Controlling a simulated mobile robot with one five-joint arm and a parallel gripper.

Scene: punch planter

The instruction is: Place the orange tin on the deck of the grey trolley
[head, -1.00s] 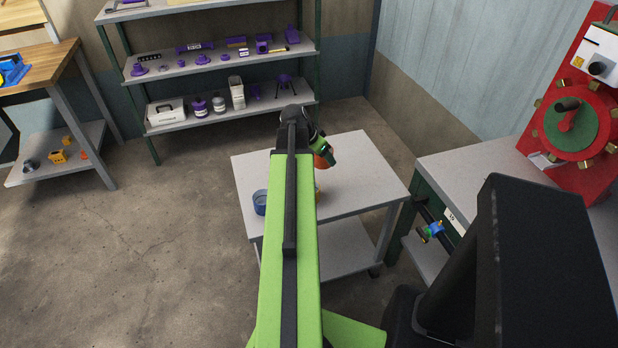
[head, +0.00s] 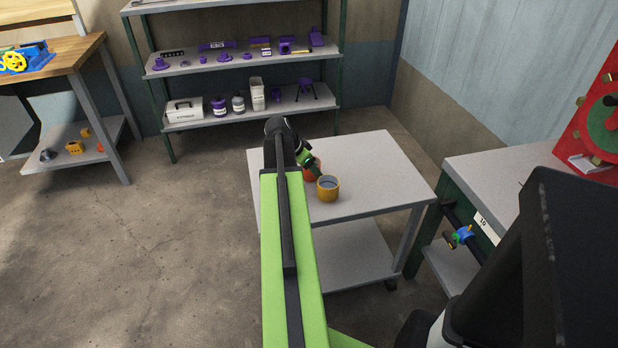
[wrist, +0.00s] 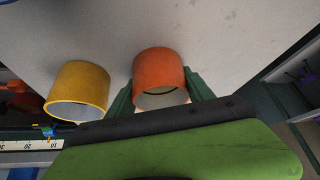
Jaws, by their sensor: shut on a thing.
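The orange tin (head: 316,173) is at the grey trolley's deck (head: 375,165), partly hidden behind my gripper (head: 307,159) in the head view. In the wrist view the orange tin (wrist: 158,72) sits between the two dark green fingers of my gripper (wrist: 160,95), which is shut on it. The tin is over the pale deck; I cannot tell whether its base touches the surface. A yellow tin (head: 328,189) stands close by on the deck, and it also shows in the wrist view (wrist: 78,88), apart from the orange tin.
A grey workbench (head: 500,165) with a red machine stands close to the trolley's right. A shelf unit (head: 235,65) with purple parts is behind. A wooden-topped bench (head: 75,60) is at the left. The deck's right half is clear.

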